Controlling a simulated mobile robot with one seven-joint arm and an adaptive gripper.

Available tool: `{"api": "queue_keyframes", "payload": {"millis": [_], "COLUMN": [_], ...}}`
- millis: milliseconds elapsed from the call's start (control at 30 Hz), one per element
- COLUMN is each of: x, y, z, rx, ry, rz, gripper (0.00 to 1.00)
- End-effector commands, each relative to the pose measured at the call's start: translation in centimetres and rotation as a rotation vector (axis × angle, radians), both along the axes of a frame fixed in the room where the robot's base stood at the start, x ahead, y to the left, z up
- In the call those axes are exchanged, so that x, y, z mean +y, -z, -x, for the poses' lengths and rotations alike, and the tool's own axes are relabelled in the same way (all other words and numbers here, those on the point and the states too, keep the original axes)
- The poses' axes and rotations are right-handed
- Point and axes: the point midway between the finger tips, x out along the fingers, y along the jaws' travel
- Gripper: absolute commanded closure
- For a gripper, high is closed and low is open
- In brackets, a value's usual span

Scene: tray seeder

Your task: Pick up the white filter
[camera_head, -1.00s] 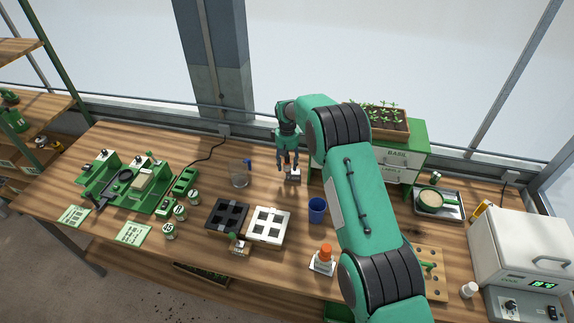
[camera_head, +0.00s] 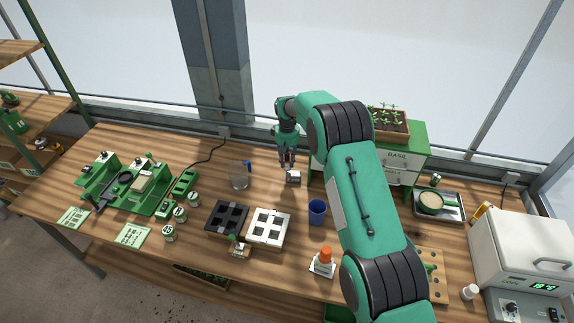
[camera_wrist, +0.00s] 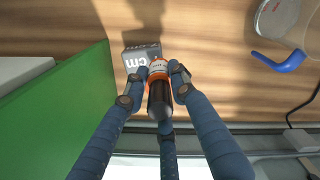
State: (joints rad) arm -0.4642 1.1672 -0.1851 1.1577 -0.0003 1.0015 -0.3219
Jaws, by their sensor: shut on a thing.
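My gripper (camera_wrist: 160,75) is shut on a small dark cylinder (camera_wrist: 160,102) with an orange and white band, in the wrist view. Its fingers press on the banded end. In the head view my gripper (camera_head: 287,165) is at the back of the bench, just above a small grey block (camera_head: 293,177). The block (camera_wrist: 140,55) has lettering and lies just beyond the held piece in the wrist view. I cannot tell whether they touch. The held piece shows little white, and I cannot confirm it as the white filter.
A clear beaker (camera_head: 239,178) with a blue part stands left of my gripper. A blue cup (camera_head: 317,208) stands in front. A green cabinet (camera_head: 421,151) is close on the right. Black (camera_head: 215,228) and white (camera_head: 258,238) trays lie nearer the front.

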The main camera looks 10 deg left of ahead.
Motion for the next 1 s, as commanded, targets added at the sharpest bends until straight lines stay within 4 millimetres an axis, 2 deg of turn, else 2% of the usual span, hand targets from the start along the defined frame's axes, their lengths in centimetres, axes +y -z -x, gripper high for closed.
{"api": "queue_keyframes", "payload": {"millis": [67,267,1000], "x": [0.0,-0.8,-5.3], "y": [-1.1,-1.3,-2.3], "z": [-0.1,1.7,10.9], "rx": [-0.002,0.001,0.0], "ry": [0.0,0.0,0.0], "rz": [-0.001,0.001,0.0], "gripper": [1.0,1.0,1.0]}}
